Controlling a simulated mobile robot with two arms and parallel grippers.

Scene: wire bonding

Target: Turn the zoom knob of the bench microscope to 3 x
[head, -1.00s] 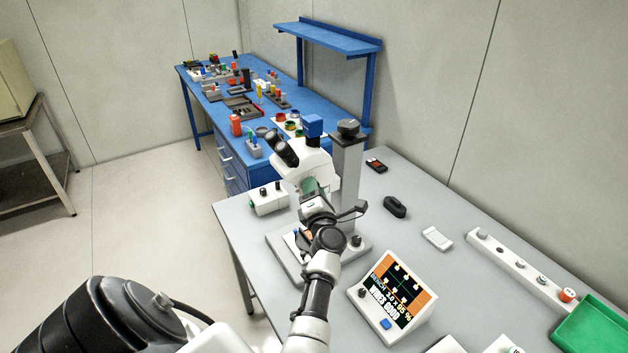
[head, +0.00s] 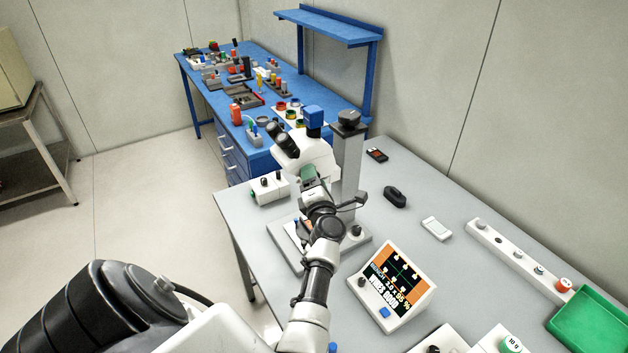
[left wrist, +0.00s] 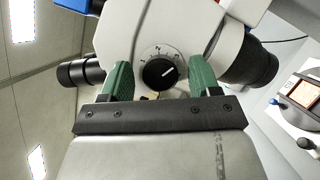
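The bench microscope (head: 316,155) stands on the grey table, white with black eyepieces and a grey column. In the left wrist view its zoom knob (left wrist: 158,74) is a black dial with a white pointer line toward the upper right, inside a numbered scale. My left gripper (left wrist: 160,64) is open; its two green fingers stand on either side of the knob, with a visible gap on each side. In the head view the left gripper (head: 309,180) is just under the microscope head, and the knob is hidden. My right gripper is not in view.
A tilted display (head: 392,286) with orange panels stands at the table front; its small text is hard to read. A white controller (head: 270,188), a black object (head: 395,197), a white strip with knobs (head: 520,262) and a green tray (head: 592,322) are also on the table.

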